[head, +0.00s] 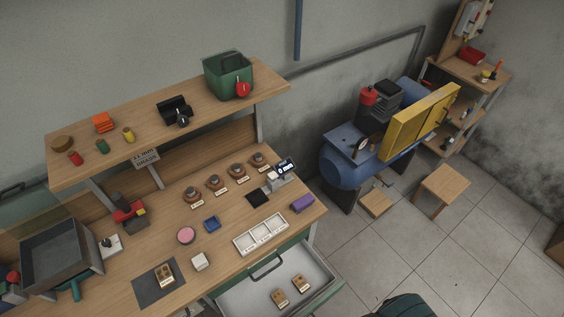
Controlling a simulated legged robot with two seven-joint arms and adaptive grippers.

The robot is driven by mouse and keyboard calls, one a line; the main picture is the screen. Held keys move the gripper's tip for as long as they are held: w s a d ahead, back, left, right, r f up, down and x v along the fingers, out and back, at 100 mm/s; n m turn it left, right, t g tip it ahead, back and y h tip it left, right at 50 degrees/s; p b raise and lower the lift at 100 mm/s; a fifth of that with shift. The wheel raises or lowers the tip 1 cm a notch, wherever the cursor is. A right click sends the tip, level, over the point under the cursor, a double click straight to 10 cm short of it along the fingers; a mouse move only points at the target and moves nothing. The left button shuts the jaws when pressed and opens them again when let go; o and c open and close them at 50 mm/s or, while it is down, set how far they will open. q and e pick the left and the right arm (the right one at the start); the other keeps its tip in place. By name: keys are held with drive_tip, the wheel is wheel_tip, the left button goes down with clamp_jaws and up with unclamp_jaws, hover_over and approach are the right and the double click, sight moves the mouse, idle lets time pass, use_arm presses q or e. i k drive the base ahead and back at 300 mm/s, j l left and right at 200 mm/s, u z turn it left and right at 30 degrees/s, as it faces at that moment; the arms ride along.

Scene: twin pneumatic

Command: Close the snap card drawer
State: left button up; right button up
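A drawer (240,296) stands open below the front edge of the workbench. Its inside is pale grey, and part of its green outer edge (327,293) shows at the right. Two small tan snap cards (280,297) (299,283) lie apart on the drawer floor. The drawer's near part is cut off by the bottom of the head view. A dark bar handle (267,266) shows between the bench edge and the open drawer; I cannot tell which panel it belongs to. Neither of my grippers is in view.
The workbench (222,264) holds a white divided tray (261,234), a purple block (303,203) and a dark mat (150,288) with another tan card. A blue compressor (346,166) stands right of the bench. A dark rounded object (405,306) is cut off at the bottom.

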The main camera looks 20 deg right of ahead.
sight(248, 298)
drive_tip(key=k+l, duration=0.25)
drive_tip(key=k, duration=0.2)
drive_tip(key=k+l, duration=0.25)
drive_tip(key=k, duration=0.2)
drive_tip(key=k+l, duration=0.2)
drive_tip(key=k, duration=0.3)
drive_tip(key=j+z, duration=0.15)
drive_tip(key=j, duration=0.25)
